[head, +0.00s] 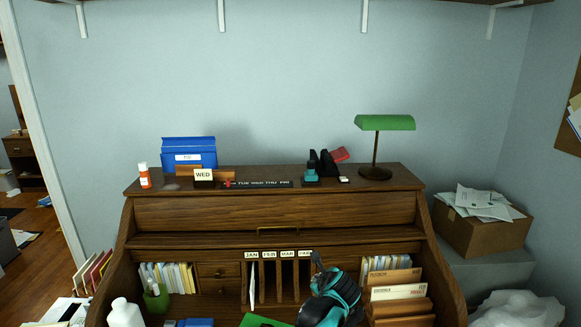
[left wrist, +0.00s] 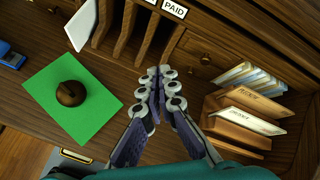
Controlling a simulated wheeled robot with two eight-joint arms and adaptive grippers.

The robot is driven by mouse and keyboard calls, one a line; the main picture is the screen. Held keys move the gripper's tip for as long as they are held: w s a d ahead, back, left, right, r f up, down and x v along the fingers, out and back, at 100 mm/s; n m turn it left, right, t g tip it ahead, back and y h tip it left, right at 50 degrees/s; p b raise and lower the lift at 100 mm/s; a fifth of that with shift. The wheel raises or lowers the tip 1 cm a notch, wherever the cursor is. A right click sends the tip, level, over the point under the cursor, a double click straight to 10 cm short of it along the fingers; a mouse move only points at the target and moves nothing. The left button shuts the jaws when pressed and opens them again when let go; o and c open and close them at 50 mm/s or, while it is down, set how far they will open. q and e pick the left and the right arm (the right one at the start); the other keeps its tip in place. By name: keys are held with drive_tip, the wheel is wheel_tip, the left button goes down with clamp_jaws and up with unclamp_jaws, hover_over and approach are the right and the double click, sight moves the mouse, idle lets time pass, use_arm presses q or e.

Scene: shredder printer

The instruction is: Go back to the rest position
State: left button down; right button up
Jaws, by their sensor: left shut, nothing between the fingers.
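My left gripper (left wrist: 159,90) is shut and empty in the left wrist view, with its fingertips together over the wooden desk (left wrist: 180,55). It points toward the base of the slot dividers, to the right of a green sheet (left wrist: 75,92). In the head view my left gripper (head: 318,262) and its teal and black wrist are at the lower middle, in front of the roll-top desk (head: 270,212). They hide part of the desk's interior. My right gripper is in neither view.
A round brown object (left wrist: 71,93) rests on the green sheet. File folders (head: 396,292) stand right of my wrist, and labelled slots (head: 280,280) stand to its left. A green lamp (head: 385,123) and a blue box (head: 188,152) sit on the desk top.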

use_arm(q)
drive_tip(key=s+a+r+n+g, duration=0.1)
drive_tip(key=s+a+r+n, duration=0.2)
drive_tip(key=s+a+n, duration=0.6)
drive_tip(key=s+a+r+n+g, duration=0.1)
drive_tip(key=s+a+r+n, duration=0.25)
drive_tip(key=s+a, duration=0.45)
drive_tip(key=s+a+f+n, duration=0.3)
drive_tip(key=s+a+n, duration=0.2)
drive_tip(key=s+n, duration=0.2)
drive_tip(key=s+a+f+n+g+h, duration=0.1)
drive_tip(key=s+a+f+n, duration=0.2)
drive_tip(key=s+a+n, duration=0.2)
drive_tip(key=s+n, duration=0.3)
drive_tip(key=s, duration=0.3)
drive_tip(key=shift+a, duration=0.15)
